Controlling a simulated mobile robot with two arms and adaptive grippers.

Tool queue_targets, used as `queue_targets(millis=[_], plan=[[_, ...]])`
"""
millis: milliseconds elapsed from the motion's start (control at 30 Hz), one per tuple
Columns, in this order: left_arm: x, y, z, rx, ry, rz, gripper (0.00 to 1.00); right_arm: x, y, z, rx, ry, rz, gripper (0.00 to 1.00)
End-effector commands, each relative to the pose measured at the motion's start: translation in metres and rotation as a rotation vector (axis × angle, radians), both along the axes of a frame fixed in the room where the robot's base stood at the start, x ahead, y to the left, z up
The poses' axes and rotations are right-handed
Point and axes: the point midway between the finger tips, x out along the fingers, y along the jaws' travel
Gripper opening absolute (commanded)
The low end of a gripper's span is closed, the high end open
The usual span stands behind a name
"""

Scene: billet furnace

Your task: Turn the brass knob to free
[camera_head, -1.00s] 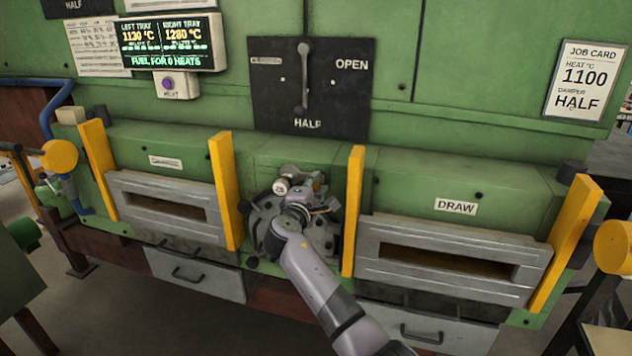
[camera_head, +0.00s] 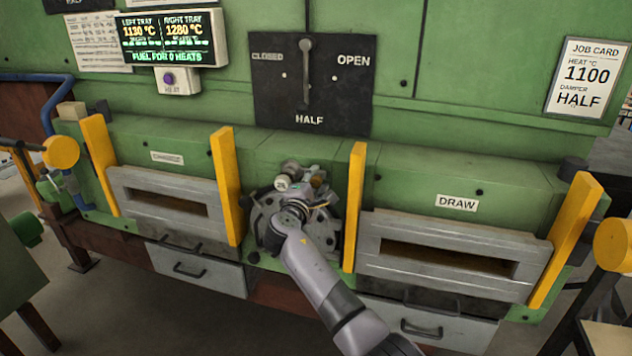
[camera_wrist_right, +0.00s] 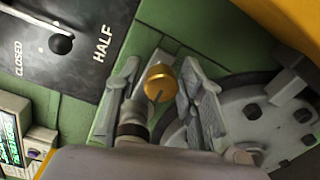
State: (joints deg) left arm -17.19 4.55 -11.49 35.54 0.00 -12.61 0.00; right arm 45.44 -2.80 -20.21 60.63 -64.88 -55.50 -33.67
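The brass knob (camera_wrist_right: 161,82) shows in the right wrist view as a round, gold-coloured piece with a dark mark at its lower edge. My right gripper (camera_wrist_right: 162,88) has its two grey fingers spread on either side of the knob, with gaps visible between them and it. Whether any part touches the knob I cannot tell. In the head view my right gripper (camera_head: 306,183) is at the round dark metal plate (camera_head: 262,222) between the two furnace doors, and it hides the knob there. My left gripper is not in view.
Yellow upright guards (camera_head: 355,205) stand close on both sides of the plate. A black damper panel (camera_head: 345,85) is above, its lever vertical over HALF. The DRAW door (camera_head: 395,278) is at the right. A job card (camera_head: 583,78) reads 1100 and HALF.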

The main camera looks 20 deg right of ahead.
Motion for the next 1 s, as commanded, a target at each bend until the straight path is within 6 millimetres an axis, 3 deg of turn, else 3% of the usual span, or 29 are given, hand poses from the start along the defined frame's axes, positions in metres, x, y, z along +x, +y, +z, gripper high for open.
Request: queue_targets(millis=[533, 1000], plan=[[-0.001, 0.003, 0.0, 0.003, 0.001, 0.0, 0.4, -0.009, 0.006, -0.001, 0.0, 0.001, -0.001, 0.44], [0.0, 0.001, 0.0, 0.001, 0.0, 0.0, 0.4, -0.083, 0.055, 0.002, 0.004, 0.001, 0.0, 0.44]])
